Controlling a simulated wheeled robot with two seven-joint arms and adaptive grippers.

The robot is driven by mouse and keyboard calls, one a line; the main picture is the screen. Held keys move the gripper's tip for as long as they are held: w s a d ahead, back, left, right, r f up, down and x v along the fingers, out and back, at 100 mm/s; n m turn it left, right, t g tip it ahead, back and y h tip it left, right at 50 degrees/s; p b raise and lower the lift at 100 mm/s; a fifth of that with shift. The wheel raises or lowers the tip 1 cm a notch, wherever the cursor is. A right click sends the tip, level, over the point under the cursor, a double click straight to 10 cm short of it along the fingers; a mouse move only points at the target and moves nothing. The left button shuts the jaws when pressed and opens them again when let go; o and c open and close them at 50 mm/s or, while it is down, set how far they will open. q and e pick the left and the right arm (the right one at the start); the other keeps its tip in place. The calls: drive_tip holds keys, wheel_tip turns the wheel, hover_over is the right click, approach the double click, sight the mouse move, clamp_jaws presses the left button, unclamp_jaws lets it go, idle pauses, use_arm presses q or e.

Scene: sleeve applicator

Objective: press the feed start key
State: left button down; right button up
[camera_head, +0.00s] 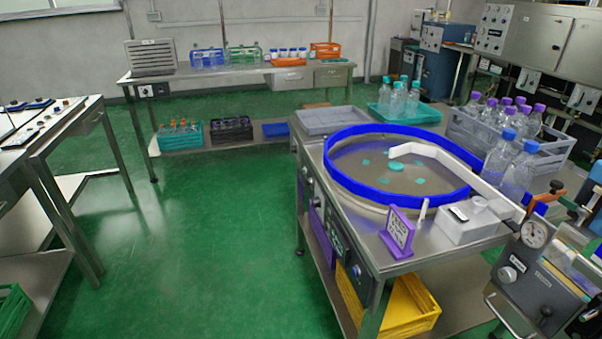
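Neither of my grippers is in view. A steel machine table with a round turntable (352,172) ringed by a blue rim (349,190) stands right of centre. A dark control panel (338,243) with small keys and a display is on its left-facing front side, seen at a steep angle. Round knobs (306,172) show farther along the same side. The key labels are too small to read, so I cannot tell which is the feed start key. A white box (468,222) with a dark patch on top sits at the turntable's near right.
A purple sign (398,233) stands on the machine's front corner. A yellow crate (408,308) is below. A gauge unit (545,270) stands at right. Bottles in a grey crate (548,152) are behind. A steel table (60,150) is at left. The green floor (190,250) between is clear.

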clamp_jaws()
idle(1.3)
